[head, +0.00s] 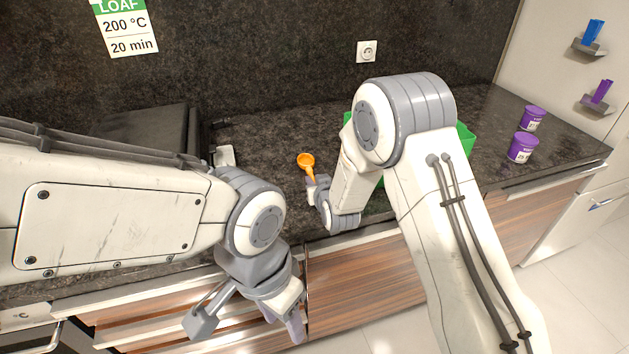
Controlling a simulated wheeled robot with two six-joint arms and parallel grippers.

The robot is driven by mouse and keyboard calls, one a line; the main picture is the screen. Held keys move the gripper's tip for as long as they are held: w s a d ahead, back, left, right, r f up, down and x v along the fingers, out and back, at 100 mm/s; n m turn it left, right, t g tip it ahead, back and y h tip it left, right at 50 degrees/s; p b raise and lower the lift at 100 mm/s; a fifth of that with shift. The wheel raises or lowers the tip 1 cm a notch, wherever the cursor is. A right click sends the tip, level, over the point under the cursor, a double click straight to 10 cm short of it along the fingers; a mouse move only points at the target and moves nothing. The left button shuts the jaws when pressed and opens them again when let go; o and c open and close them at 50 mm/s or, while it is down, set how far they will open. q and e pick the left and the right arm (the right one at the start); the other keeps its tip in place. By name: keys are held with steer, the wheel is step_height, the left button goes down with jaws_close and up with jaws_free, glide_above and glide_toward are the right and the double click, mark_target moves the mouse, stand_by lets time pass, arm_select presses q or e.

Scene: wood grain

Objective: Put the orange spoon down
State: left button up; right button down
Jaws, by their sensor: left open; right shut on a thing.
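The orange spoon (306,161) shows over the dark counter (270,150), bowl toward the back and handle running down into my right gripper (314,186). That gripper is shut on the handle. I cannot tell whether the spoon touches the counter. My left gripper (248,318) is open and empty, low in front of the wood-fronted drawers and below the counter's front edge.
A green object (465,139) stands on the counter, mostly hidden behind my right arm. Two purple tubs (522,147) (533,118) stand at the right. A dark boxy thing (135,140) and a small white object (225,155) are at the left. Counter around the spoon is clear.

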steer(key=shift+f, duration=0.25)
steer(key=shift+f, duration=0.15)
steer(key=c, duration=0.8)
jaws_free()
